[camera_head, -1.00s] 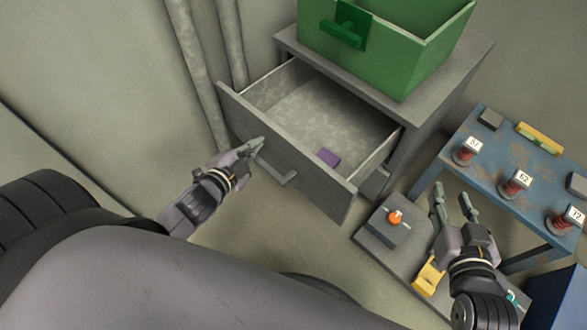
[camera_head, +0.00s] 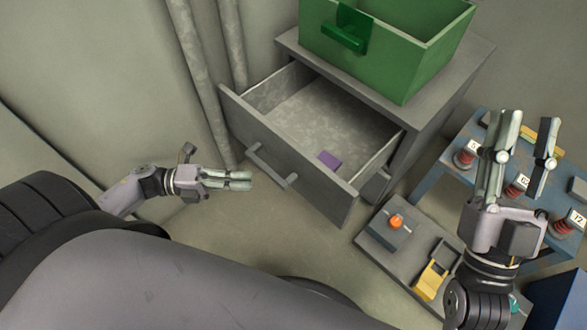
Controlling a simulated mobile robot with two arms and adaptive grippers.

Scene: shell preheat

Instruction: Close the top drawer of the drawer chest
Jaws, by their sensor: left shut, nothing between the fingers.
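The drawer chest (camera_head: 455,72) is grey and stands at the upper middle right. Its top drawer (camera_head: 320,183) is pulled out towards me, with a bar handle (camera_head: 270,168) on its front. My right gripper (camera_head: 531,135) is open and empty, raised at the right in front of the blue table.
A green bin (camera_head: 385,55) stands on the chest. A blue table (camera_head: 435,170) with several numbered red pieces is at the right. A grey board (camera_head: 375,238) with an orange-knobbed box (camera_head: 397,222) lies low right. Pipes (camera_head: 205,80) run along the wall. The floor before the drawer is clear.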

